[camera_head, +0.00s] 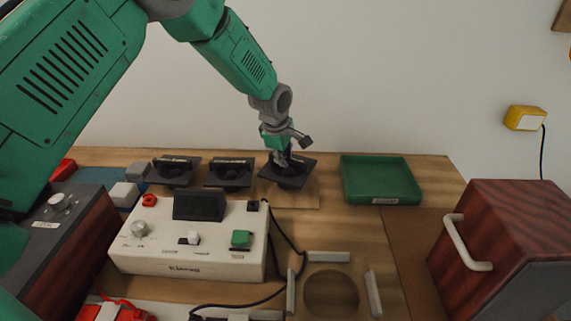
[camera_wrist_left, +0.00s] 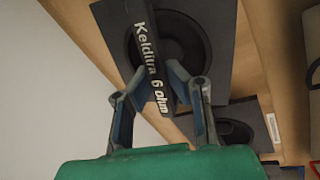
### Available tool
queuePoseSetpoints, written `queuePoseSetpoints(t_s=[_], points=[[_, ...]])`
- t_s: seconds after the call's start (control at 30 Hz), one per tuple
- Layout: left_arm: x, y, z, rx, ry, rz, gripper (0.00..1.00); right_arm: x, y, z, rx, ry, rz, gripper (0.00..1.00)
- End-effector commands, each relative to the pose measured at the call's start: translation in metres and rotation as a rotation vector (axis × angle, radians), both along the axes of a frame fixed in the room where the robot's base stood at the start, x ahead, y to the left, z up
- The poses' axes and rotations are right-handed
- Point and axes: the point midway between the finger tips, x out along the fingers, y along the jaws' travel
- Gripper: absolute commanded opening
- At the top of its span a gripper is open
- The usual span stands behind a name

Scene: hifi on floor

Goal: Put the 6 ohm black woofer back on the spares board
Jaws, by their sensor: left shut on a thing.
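The 6 ohm black woofer (camera_head: 296,176) is at the right end of a row of black woofers in the head view. In the left wrist view the woofer (camera_wrist_left: 215,40) has a raised strip reading "Kelditra 6 ohm" across its square plate. My left gripper (camera_head: 286,160) is shut on that strip from above; its fingers (camera_wrist_left: 157,80) are on either side of it. The woofer sits slightly turned against its neighbours, over the spares board (camera_head: 300,200). I cannot tell whether it touches the board. My right gripper is not in view.
Two other woofers, one left (camera_head: 174,171) and one middle (camera_head: 229,173), stand beside it. A green tray (camera_head: 381,181) is to the right. A white tester box (camera_head: 190,245) with a cable is in front. A wood-red cabinet (camera_head: 510,245) stands at right; a round recess (camera_head: 331,292) lies in front.

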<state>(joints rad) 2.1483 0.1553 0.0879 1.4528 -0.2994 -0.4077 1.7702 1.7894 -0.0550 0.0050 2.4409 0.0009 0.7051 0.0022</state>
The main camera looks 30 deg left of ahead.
Motion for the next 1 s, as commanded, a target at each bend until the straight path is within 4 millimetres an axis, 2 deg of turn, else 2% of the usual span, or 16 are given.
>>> queuePoseSetpoints(t_s=[0.1,0.5,0.53,0.57,0.87,1.0], points=[[0.002,-0.003,-0.012,0.002,-0.004,-0.001,0.00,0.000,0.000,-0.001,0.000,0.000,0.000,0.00],[0.001,0.000,-0.018,0.000,-0.005,-0.001,0.00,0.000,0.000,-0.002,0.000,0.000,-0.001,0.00],[0.000,0.000,-0.019,0.001,0.000,-0.002,0.21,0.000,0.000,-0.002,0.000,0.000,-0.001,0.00],[0.000,0.000,-0.019,-0.001,0.000,-0.001,0.31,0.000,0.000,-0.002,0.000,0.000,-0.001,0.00],[0.000,0.000,-0.019,0.000,0.000,-0.001,0.31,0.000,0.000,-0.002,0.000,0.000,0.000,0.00],[-0.001,-0.002,-0.009,0.002,-0.002,-0.002,0.31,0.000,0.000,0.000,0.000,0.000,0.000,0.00]])
